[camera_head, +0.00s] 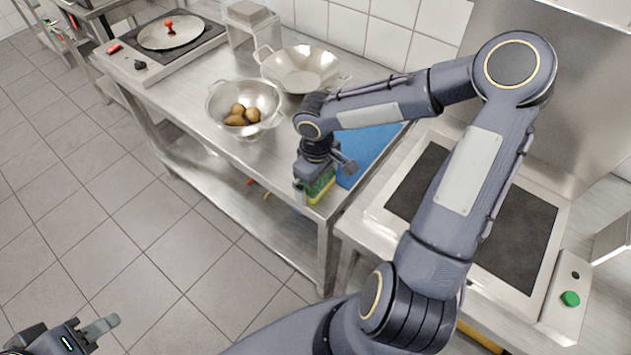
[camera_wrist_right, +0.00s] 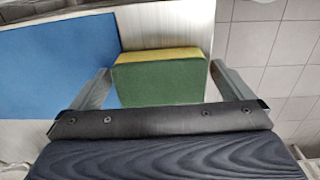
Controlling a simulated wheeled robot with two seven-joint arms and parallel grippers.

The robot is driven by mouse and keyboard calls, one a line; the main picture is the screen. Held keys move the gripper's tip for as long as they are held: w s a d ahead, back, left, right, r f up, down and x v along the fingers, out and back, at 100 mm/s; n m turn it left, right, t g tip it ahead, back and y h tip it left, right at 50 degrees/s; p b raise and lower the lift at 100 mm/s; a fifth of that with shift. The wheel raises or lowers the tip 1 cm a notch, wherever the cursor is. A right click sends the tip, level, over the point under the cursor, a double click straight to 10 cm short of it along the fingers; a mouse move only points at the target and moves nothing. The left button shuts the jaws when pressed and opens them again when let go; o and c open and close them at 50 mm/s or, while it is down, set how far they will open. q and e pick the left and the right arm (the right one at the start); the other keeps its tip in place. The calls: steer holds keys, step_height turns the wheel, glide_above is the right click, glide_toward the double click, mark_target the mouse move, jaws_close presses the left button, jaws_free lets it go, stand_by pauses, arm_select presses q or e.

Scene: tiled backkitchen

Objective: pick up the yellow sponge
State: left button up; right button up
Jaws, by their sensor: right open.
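The sponge, green on one broad face and yellow along its edge, lies near the front corner of the steel table (camera_head: 270,178). In the head view the sponge (camera_head: 321,186) shows below my right gripper (camera_head: 320,192), partly hidden by it. In the right wrist view the sponge (camera_wrist_right: 160,78) sits between the two open fingers of the right gripper (camera_wrist_right: 155,85), with a small gap at each side. I cannot tell how far the fingertips are above the table. My left gripper (camera_head: 92,335) is at the bottom left over the floor, only partly in view, away from the sponge.
A blue board (camera_head: 368,150) lies beside the sponge. A colander (camera_head: 245,98) with several brown round items and a wide pan (camera_head: 300,68) stand farther back. A cooktop (camera_head: 530,230) is at the right. The table's front edge is close to the sponge.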

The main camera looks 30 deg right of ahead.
steer(key=shift+c, duration=0.4)
steer(key=c, duration=0.9)
steer(key=shift+r, duration=0.1)
steer(key=shift+r, duration=0.25)
step_height(320, 180, up, 3)
steer(key=shift+f, duration=0.15)
steer(key=a+r, duration=0.3)
steer(key=a, duration=0.1)
steer(key=a+r+b, duration=0.1)
steer(key=a+r, duration=0.2)
steer(key=a, duration=0.2)
steer(key=s+a+r, duration=0.1)
steer(key=a+r, duration=0.2)
steer(key=a, duration=0.2)
steer(key=shift+r+b, duration=0.3)
